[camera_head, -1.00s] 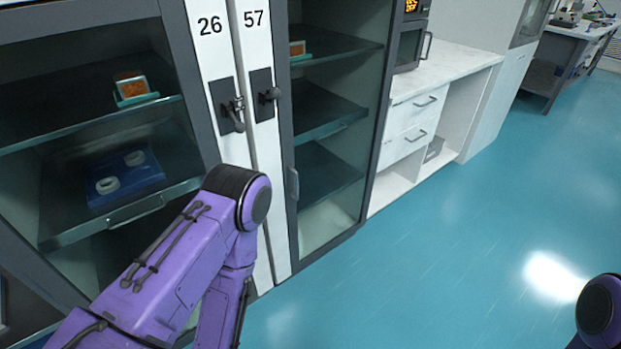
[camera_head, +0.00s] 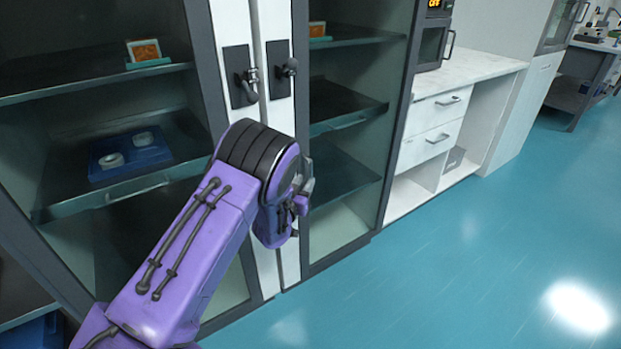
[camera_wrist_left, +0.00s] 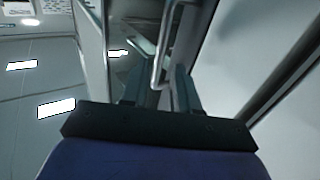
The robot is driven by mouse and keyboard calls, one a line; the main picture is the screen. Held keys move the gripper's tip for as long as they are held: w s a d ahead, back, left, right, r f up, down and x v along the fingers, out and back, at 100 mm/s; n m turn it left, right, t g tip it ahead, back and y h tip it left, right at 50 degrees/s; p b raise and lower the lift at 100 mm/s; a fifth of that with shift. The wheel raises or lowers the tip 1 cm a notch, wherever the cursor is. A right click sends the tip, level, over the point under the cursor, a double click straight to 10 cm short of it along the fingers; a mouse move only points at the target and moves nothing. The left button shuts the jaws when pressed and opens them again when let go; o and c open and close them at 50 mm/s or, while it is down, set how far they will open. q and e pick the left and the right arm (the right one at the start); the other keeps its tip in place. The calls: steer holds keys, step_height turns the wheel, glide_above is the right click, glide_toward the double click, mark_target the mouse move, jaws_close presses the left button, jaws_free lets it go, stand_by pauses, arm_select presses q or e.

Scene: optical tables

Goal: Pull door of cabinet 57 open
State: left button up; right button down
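The glass door of cabinet 57 (camera_head: 345,150) has a dark grey frame and looks closed. Its number plate is out of frame now. A black lock plate with a knob (camera_head: 288,70) sits on the white strip at the door's left. My left gripper (camera_head: 303,188) is low at the door's left edge, mostly hidden by my wrist. In the left wrist view, the two fingers of my left gripper (camera_wrist_left: 158,92) are apart. A metal bar handle (camera_wrist_left: 163,45) reaches down between or just beyond them; I cannot tell whether they touch it. My right gripper is out of view.
The neighbouring glass cabinet (camera_head: 205,80) on the left holds a blue tray (camera_head: 128,158) and a small orange-fronted item (camera_head: 145,50). A white counter with drawers (camera_head: 437,125) stands on the right. The blue floor (camera_head: 460,270) in front is clear.

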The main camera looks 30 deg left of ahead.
mark_target(310, 175)
arm_select(q)
steer(key=w, duration=0.2)
steer(key=w+a, duration=0.1)
steer(key=w, duration=0.2)
steer(key=shift+w, duration=0.1)
jaws_close()
